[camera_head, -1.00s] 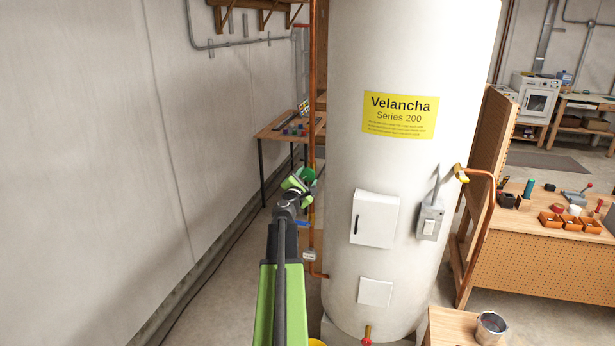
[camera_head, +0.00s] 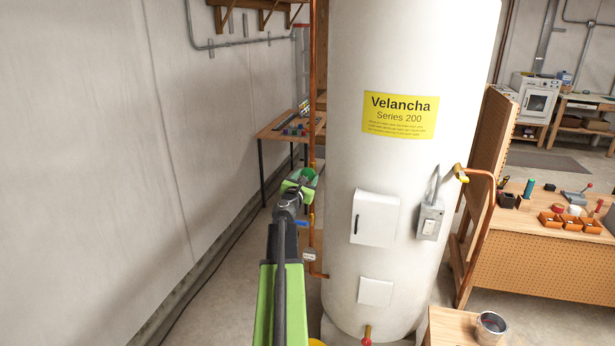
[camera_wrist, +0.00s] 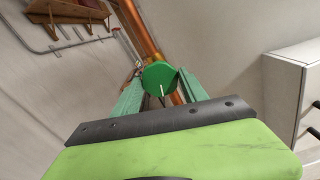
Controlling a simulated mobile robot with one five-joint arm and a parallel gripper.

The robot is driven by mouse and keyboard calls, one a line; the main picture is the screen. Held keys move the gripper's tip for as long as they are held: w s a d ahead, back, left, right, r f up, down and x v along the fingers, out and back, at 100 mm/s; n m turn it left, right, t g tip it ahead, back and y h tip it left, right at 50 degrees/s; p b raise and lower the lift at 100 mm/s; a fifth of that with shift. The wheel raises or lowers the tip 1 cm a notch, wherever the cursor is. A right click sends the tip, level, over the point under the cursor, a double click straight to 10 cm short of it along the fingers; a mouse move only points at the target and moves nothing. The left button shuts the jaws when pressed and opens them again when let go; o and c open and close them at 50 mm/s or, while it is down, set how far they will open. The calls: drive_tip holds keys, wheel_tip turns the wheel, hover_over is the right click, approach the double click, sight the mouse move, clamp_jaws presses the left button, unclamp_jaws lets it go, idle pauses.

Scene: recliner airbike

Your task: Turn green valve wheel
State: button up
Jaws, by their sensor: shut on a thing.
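The green valve wheel (camera_wrist: 159,76) sits on the copper pipe in the wrist view, between the two green fingers of my gripper (camera_wrist: 158,90). The fingers are shut on its rim from both sides. In the head view my gripper (camera_head: 299,181) is at the copper pipe (camera_head: 312,130), just left of the white tank (camera_head: 345,160). There the wheel is mostly hidden behind or blended with the green gripper parts.
The tank carries a white box (camera_head: 375,217) close to the right of my gripper. A blue-handled valve (camera_head: 302,223) sits lower on the pipe. A wooden table (camera_head: 275,128) stands behind. The floor beside the left wall is mostly clear.

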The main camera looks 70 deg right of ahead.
drive_tip(key=shift+n, duration=0.3)
drive_tip(key=n, duration=0.3)
drive_tip(key=n, duration=0.3)
drive_tip(key=shift+n, duration=0.4)
drive_tip(key=o, duration=0.8)
drive_tip(key=a, duration=0.5)
drive_tip(key=shift+s, duration=0.15)
